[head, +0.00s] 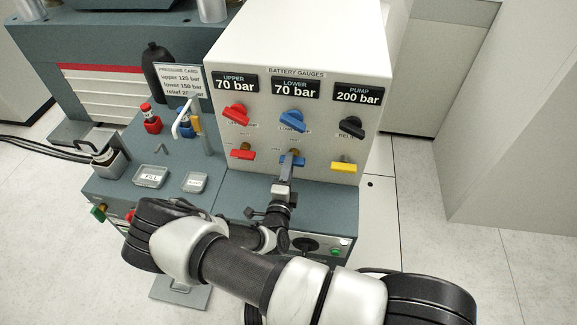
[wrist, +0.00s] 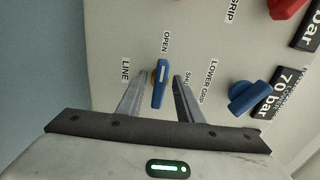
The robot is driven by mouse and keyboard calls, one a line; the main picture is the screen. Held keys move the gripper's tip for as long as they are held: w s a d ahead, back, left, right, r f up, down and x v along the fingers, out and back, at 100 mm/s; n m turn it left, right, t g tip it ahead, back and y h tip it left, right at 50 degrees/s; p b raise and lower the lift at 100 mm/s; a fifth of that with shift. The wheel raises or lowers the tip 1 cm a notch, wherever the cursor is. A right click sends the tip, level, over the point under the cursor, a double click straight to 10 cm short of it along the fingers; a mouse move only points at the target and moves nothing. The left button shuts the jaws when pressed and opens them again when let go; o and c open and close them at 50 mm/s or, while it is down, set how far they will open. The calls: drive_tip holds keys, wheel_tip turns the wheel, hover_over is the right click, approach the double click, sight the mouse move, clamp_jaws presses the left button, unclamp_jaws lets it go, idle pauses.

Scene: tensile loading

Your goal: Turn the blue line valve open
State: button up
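The blue line valve (head: 287,161) is the lower middle handle on the front of the white gauge panel. In the head view my gripper (head: 285,175) is in front of it and hides part of it. In the wrist view the blue handle (wrist: 159,88) sits between the two fingers of my gripper (wrist: 162,76), close to the words LINE, OPEN and SHUT. The handle lies roughly parallel to the fingers in the picture, its end pointing back toward the palm. The gripper is open, with a visible gap on each side of the handle.
A blue lower-grip knob (wrist: 248,98) is beside the right finger in the wrist view. On the panel, a red lever (head: 243,154) is left of the line valve and a yellow one (head: 343,167) right. A grey bench (head: 225,200) lies below.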

drive_tip(key=s+a+p, duration=0.1)
drive_tip(key=s+a, duration=0.2)
drive_tip(key=s, duration=1.4)
drive_tip(key=shift+a+p, duration=0.15)
drive_tip(key=shift+p, duration=0.15)
